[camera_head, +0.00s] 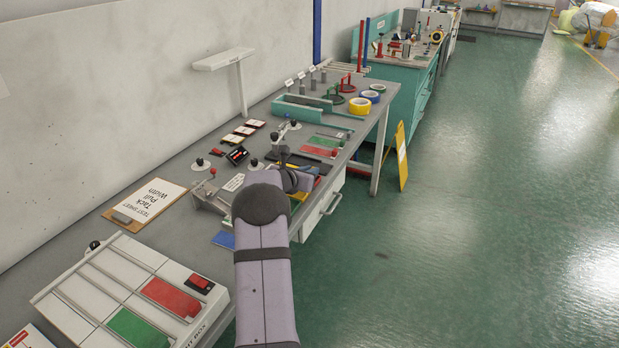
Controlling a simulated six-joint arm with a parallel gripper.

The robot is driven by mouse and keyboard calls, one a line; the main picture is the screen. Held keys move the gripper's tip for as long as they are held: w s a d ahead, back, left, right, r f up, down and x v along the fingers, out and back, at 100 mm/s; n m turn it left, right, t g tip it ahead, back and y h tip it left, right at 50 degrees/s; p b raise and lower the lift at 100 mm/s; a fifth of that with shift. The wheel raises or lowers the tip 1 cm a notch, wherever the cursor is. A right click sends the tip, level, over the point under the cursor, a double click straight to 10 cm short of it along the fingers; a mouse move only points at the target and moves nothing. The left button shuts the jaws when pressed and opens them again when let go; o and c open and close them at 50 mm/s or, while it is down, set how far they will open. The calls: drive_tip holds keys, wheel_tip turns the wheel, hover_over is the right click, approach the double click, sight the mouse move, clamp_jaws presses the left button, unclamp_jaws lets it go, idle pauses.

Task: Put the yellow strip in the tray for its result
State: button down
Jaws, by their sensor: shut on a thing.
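My gripper (284,156) is over the middle of the bench, small and partly hidden behind my own wrist. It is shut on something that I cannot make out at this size. A yellow piece (298,198) shows just right of my wrist at the bench's front edge, partly covered by my arm; I cannot tell if it is the yellow strip. A green flat area (327,142) and a red flat area (318,152) lie side by side beyond my gripper. These may be trays; I cannot read any result labels.
A light box (98,278) with red and green panels stands at near left. A test sheet clipboard (150,201) lies behind it. A metal fixture (212,194) stands left of my wrist. Yellow tape rolls (360,105) lie farther along.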

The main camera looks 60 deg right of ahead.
wheel_tip(320, 180, down, 2)
drive_tip(key=shift+f, duration=0.1)
drive_tip(key=shift+f+b, duration=0.5)
drive_tip(key=shift+b, duration=0.1)
